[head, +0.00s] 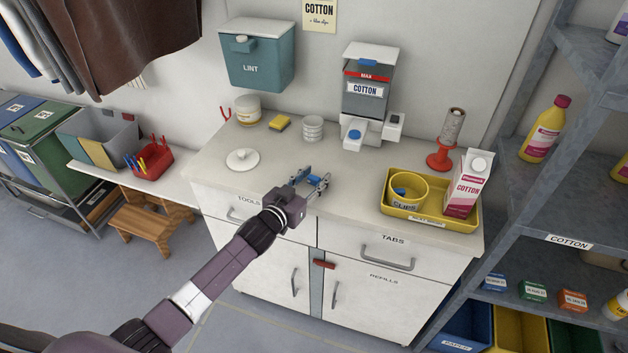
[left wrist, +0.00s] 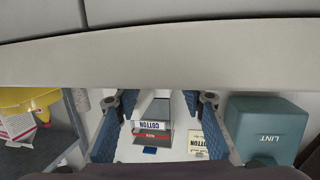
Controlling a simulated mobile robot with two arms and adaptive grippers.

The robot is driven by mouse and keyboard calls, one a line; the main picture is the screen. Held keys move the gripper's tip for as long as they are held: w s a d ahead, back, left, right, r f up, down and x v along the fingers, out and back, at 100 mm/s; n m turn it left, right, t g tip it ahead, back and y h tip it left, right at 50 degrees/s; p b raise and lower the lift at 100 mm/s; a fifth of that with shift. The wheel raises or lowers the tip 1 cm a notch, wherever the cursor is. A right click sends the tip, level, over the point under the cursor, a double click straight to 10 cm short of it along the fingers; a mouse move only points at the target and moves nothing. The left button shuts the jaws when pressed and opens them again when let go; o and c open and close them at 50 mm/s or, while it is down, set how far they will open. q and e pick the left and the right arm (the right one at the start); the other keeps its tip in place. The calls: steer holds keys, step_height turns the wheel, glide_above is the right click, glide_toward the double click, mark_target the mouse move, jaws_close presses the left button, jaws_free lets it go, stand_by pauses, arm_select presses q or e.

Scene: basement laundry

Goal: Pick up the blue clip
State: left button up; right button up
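A small blue piece (head: 399,191), which looks like the blue clip, shows inside the yellow cup marked CLIPS (head: 408,205). The cup stands in a yellow tray (head: 432,218) on the right of the counter. My left gripper (head: 311,181) is over the counter's front middle, left of the tray and apart from it. Its blue-padded fingers are spread, with nothing between them. They also show spread in the left wrist view (left wrist: 160,132), with the cotton dispenser (left wrist: 151,137) visible between them. The clip cannot be made out there. My right gripper is not in view.
A pink-and-white carton (head: 467,184) stands in the tray's right end. A red stand with a roll (head: 447,145) is behind the tray. The cotton dispenser (head: 367,92) hangs at the back. A white lid (head: 242,159) lies left. The counter between gripper and tray is clear.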

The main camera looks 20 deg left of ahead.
arm_select(q)
steer(key=c, duration=0.5)
steer(key=shift+r, duration=0.1)
